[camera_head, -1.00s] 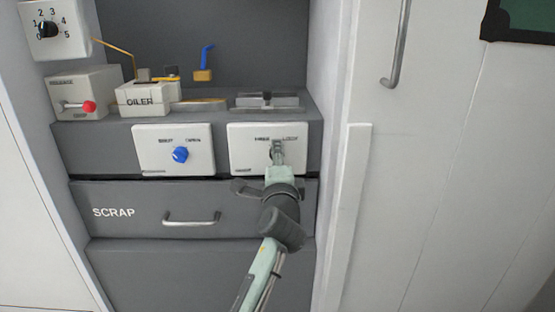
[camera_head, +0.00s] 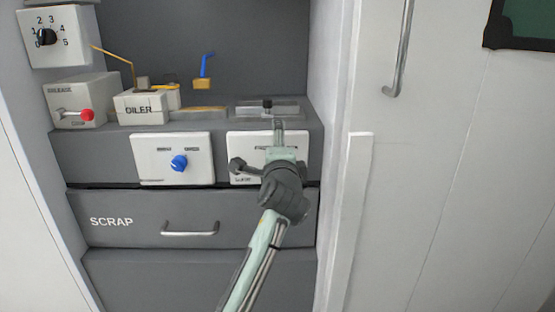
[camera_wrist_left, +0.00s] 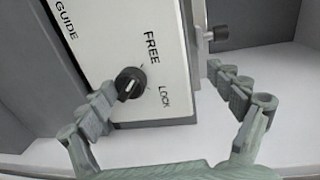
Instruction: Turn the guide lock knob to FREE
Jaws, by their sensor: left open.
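The white guide panel (camera_head: 238,146) is on the front of the grey bench at the right. Its black knob (camera_wrist_left: 128,84) shows in the left wrist view with a pale pointer mark, near the printed words FREE and LOCK; which word the mark points at is hard to tell. My left gripper (camera_head: 279,127) is in front of this panel and hides the knob in the head view. In the left wrist view the left gripper (camera_wrist_left: 170,96) is open and empty, with the knob close to its left finger. Whether they touch is unclear. My right gripper is not in view.
A second white panel with a blue knob (camera_head: 179,163) is to the left. Above the guide panel is a metal block with a small black knob (camera_head: 267,105). The OILER box (camera_head: 139,108) and a red-knobbed lever (camera_head: 87,115) stand on the bench. A white post (camera_head: 347,215) bounds the right.

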